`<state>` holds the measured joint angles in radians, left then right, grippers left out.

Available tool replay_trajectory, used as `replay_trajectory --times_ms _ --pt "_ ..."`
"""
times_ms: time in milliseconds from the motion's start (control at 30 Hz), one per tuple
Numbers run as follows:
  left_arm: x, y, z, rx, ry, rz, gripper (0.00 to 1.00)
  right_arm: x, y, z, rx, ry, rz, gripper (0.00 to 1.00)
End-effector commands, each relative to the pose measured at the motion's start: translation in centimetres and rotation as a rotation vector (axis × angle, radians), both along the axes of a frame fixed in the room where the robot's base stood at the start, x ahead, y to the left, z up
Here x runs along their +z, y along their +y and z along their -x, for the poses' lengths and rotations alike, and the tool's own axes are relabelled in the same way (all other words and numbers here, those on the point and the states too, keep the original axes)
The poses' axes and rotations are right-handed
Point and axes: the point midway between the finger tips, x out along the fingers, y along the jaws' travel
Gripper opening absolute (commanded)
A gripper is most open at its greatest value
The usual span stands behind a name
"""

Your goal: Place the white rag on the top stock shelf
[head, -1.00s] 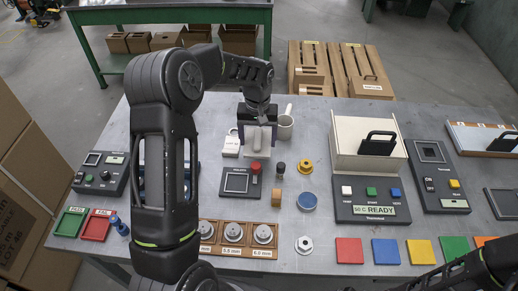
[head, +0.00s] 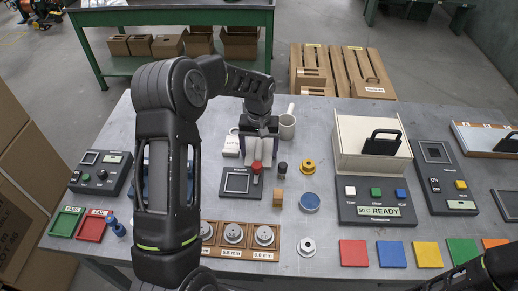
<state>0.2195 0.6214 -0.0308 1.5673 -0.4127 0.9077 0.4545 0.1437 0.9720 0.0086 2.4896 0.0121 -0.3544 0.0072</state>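My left gripper (head: 257,158) points down over the far middle of the grey workbench (head: 330,112), beyond a small dark device with a red knob. Something pale grey shows at its fingers; I cannot tell whether this is the white rag or only the fingers, nor how wide they stand. No white rag shows clearly elsewhere. A green stock shelf unit (head: 175,16) stands behind the bench, its upper surface cut by the picture's top edge; its lower level holds several brown boxes. Only part of my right arm shows at the bottom right; its gripper is out of view.
A cream-box device (head: 362,145) stands to the right. Spools in a wooden tray (head: 279,253) and coloured squares line the near edge. Floor shows between bench and shelf.

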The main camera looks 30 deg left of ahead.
Motion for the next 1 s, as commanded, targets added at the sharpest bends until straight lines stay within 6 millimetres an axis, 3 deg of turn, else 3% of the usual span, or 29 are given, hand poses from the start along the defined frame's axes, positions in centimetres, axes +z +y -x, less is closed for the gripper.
replay_trajectory --times_ms 467,800,1000 --pt "1.1 0.0 0.0 0.000 -0.001 0.000 0.85 0.8 0.0 0.0 0.000 0.003 0.002 0.76" --pt "7.4 0.0 -0.1 0.000 -0.002 0.000 0.85 4.0 -0.4 0.1 -0.001 0.016 0.009 0.76" --pt "10.6 0.1 0.0 0.001 -0.002 -0.001 0.85 3.3 -0.4 0.1 -0.001 0.016 0.009 0.76"
